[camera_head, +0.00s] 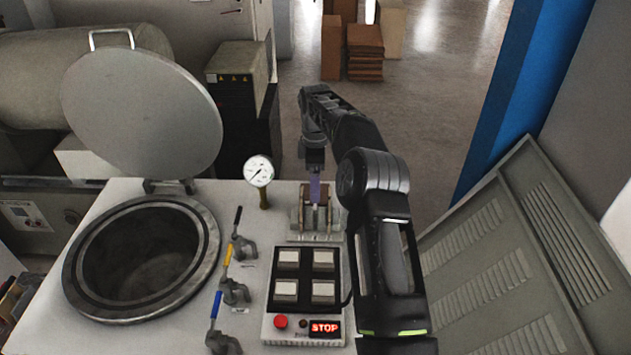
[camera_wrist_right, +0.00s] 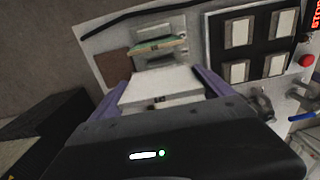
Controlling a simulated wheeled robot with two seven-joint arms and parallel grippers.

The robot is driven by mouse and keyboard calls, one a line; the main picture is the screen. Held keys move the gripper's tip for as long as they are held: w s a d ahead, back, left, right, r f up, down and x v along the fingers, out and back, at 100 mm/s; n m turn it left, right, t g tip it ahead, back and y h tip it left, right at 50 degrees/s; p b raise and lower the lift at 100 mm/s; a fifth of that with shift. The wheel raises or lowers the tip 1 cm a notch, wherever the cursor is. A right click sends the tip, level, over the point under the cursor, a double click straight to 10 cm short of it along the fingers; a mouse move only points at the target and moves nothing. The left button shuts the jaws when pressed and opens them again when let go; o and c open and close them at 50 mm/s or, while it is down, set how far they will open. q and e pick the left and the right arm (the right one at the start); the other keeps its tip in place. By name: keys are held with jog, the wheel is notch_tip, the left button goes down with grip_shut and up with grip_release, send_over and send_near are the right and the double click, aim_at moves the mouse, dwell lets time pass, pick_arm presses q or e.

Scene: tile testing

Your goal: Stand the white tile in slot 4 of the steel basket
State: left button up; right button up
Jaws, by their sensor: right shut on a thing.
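My right gripper (camera_head: 315,190) reaches over the bench from the right, purple fingers pointing down at a small grey holder (camera_head: 296,222). In the right wrist view the gripper (camera_wrist_right: 160,78) is shut on a pale white tile (camera_wrist_right: 163,88), held between the two purple fingers. The grey holder (camera_wrist_right: 153,31) lies just beyond the tile there, with a green-edged piece (camera_wrist_right: 160,46) across it. I cannot make out a steel basket or numbered slots for certain. The tile is hard to see in the head view. My left gripper is not in view.
A round steel vessel (camera_head: 203,250) stands open at left, its lid (camera_head: 140,110) raised and its inside dark. A gauge (camera_head: 259,171), several valve levers (camera_head: 235,250) and a control panel with a STOP display (camera_head: 325,328) crowd the bench. A louvred grey panel (camera_head: 500,260) stands right.

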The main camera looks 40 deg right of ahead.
jog(key=shift+r, duration=0.1)
jog(key=shift+m, duration=0.6)
notch_tip(320, 180, up, 6)
jog(key=p, duration=0.5)
jog(key=s+a+f+m+b, duration=0.1)
jog(key=s+a+m+b, duration=0.1)
jog(key=a, duration=1.3)
jog(key=s+a+f+m+b, duration=0.2)
jog(key=s+a+m, duration=0.3)
jog(key=a, duration=1)
jog(key=shift+a+m+b, duration=0.2)
jog(key=shift+m+b, duration=0.3)
jog(key=shift+m, duration=0.4)
jog(key=shift+w+f, duration=0.1)
